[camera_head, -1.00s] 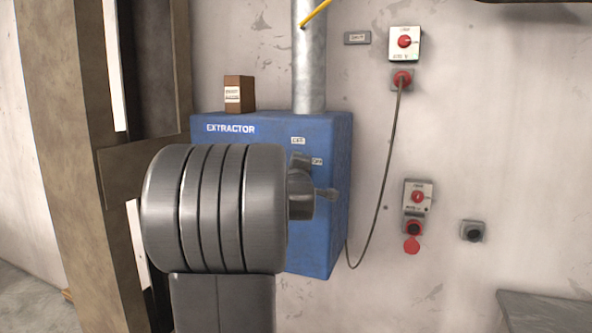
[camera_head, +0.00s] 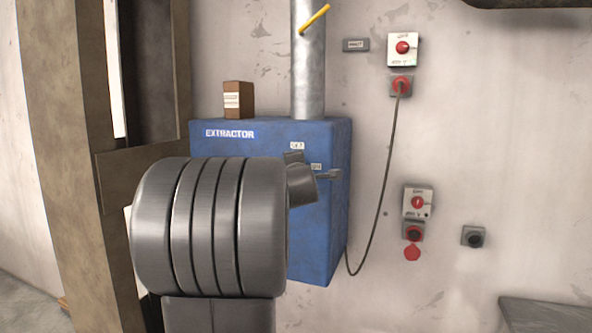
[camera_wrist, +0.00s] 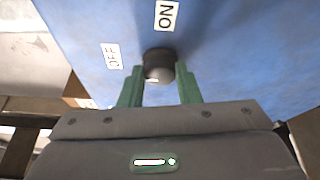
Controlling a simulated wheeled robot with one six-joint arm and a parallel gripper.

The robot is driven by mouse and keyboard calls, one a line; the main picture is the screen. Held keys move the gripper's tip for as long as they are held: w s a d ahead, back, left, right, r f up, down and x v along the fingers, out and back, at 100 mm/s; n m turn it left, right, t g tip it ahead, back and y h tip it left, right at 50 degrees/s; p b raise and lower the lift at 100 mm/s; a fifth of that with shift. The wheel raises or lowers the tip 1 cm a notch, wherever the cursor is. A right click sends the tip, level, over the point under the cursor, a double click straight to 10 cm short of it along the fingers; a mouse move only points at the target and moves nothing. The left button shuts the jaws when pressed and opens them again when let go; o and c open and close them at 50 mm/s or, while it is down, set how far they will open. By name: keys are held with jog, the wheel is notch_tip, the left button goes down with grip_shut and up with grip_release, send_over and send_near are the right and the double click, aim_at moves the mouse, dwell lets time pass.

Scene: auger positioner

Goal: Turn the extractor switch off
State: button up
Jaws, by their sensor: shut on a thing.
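The extractor (camera_head: 322,235) is a blue box on the wall in the head view, with a white "EXTRACTOR" label on its front. Its switch (camera_wrist: 158,57) is a dark round knob in the wrist view, standing out from the blue face. A white ON label (camera_wrist: 166,15) is above the knob and a white OFF label (camera_wrist: 113,55) is to its left. The green fingers of my gripper (camera_wrist: 158,76) are on either side of the knob, shut on it. In the head view my arm hides the knob. I cannot tell which label the knob points to.
A brown box (camera_head: 238,99) stands on top of the extractor beside a vertical metal pipe (camera_head: 309,70). Wall switch boxes (camera_head: 403,49) (camera_head: 418,203) and a hanging cable (camera_head: 385,180) are on the right. A brown post (camera_head: 65,120) stands at left.

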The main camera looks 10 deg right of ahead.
jog(key=shift+f, duration=0.1)
jog(key=o, duration=1)
jog(key=shift+c, duration=0.2)
jog(key=v, duration=1.3)
jog(key=shift+s, duration=0.4)
jog(key=shift+w, duration=0.1)
jog(key=x, duration=1.3)
jog(key=shift+w, duration=0.35)
